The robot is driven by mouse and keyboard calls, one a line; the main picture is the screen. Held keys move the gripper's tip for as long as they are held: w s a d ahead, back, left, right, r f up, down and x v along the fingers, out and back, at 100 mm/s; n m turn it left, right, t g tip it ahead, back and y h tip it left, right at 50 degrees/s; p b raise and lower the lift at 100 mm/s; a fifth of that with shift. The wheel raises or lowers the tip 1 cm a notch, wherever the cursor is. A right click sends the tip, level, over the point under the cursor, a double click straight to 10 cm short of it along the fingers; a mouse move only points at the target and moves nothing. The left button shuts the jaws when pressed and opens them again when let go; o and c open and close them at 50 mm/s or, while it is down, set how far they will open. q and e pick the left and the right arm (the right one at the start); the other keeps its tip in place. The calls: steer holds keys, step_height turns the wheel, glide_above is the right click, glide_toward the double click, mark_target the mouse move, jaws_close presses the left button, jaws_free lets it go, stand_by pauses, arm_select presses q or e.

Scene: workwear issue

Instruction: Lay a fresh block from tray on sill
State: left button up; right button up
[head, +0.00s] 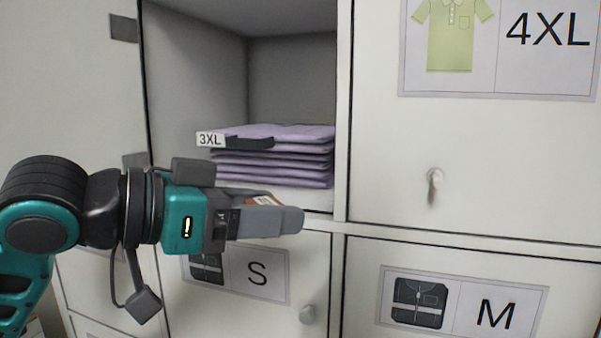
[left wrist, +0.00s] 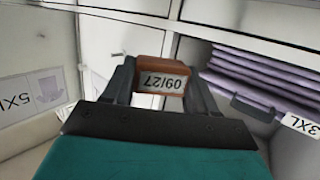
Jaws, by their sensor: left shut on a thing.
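A small brown block (head: 262,200) sits between the fingers of my left gripper (head: 280,216), mostly hidden behind the near finger in the head view. In the left wrist view the block (left wrist: 162,68) shows a white label reading 09/27, upside down, and both fingers press on its sides. The gripper is shut on it in front of the open compartment's sill (head: 320,199), at about that height. I cannot tell whether the block touches the sill. The tray is not in view. My right gripper is not in view.
Folded purple shirts (head: 275,160) with a 3XL tag (head: 210,139) are stacked in the open compartment. Closed doors marked S (head: 257,273), M (head: 495,315) and 4XL (head: 548,30) surround it, with knobs (head: 434,178) sticking out. A 5XL label (left wrist: 35,95) shows in the left wrist view.

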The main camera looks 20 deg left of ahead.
mark_target(297, 201)
arm_select(q)
steer(key=shift+w+r+p, duration=0.35)
steer(key=shift+r+p, duration=0.15)
steer(key=shift+p, duration=0.15)
steer(key=shift+w+p, duration=0.25)
steer(key=shift+p, duration=0.35)
steer(key=shift+w+f+p, duration=0.15)
steer(key=shift+w+p, duration=0.2)
steer(key=shift+p, duration=0.7)
steer(key=shift+w+f+p, duration=0.1)
steer(key=shift+w+p, duration=0.1)
steer(key=shift+p, duration=0.75)
steer(key=w, duration=0.9)
steer(key=shift+w+a+f, duration=0.2)
steer(key=shift+w+a, duration=0.2)
steer(key=w, duration=0.3)
steer(key=shift+w, duration=0.15)
steer(key=shift+f, duration=0.7)
steer(key=shift+a, duration=0.1)
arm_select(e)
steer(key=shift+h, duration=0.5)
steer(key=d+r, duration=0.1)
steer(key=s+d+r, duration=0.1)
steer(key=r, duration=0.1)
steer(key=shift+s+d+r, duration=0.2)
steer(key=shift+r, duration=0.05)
arm_select(q)
steer(key=shift+f, duration=0.1)
